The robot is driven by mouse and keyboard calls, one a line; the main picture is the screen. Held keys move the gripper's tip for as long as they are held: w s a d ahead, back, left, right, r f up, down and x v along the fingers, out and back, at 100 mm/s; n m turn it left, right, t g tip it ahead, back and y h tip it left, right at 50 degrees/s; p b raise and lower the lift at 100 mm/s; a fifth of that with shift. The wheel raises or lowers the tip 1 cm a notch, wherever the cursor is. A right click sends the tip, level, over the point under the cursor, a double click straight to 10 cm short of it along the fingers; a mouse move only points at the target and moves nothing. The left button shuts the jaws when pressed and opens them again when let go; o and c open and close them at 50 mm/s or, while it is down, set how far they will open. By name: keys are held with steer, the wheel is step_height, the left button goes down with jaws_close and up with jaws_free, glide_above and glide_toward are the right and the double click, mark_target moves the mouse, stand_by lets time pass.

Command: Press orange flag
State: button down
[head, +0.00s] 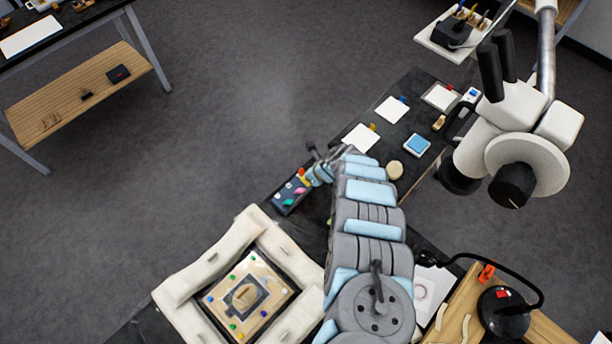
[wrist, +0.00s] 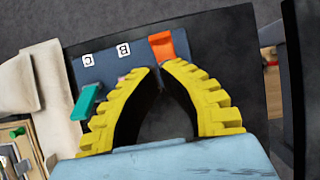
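The orange flag (wrist: 161,46) stands at the upper right of a dark blue-grey board (wrist: 105,66) in the wrist view. It lies just beyond my gripper's yellow fingertips (wrist: 157,68); I cannot tell whether they touch it. The fingers converge at their tips, and the gripper looks shut with nothing held. A teal flag (wrist: 86,103) is left of the left finger, and a pink one (wrist: 133,75) is partly hidden by that finger. White labels C (wrist: 87,60) and B (wrist: 123,50) show. In the head view the board (head: 290,193) lies beside my gripper (head: 322,166).
A cream frame (head: 185,285) around a wooden puzzle board (head: 222,297) is left of my arm. White cards (head: 361,138), a blue pad (head: 417,145) and a round tan piece (head: 394,170) lie beyond it. A microscope (head: 520,150) stands at the right.

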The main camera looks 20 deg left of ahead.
steer(key=shift+r, duration=0.1)
steer(key=shift+r+p, duration=0.75)
steer(key=shift+p, duration=0.05)
steer(key=shift+r, duration=0.1)
step_height(320, 180, up, 10)
steer(key=d+p, duration=0.1)
steer(key=p, duration=0.4)
steer(key=shift+s+d+f, duration=0.25)
steer(key=shift+s+d, duration=0.05)
steer(key=shift+s, duration=0.1)
stand_by(0.5)
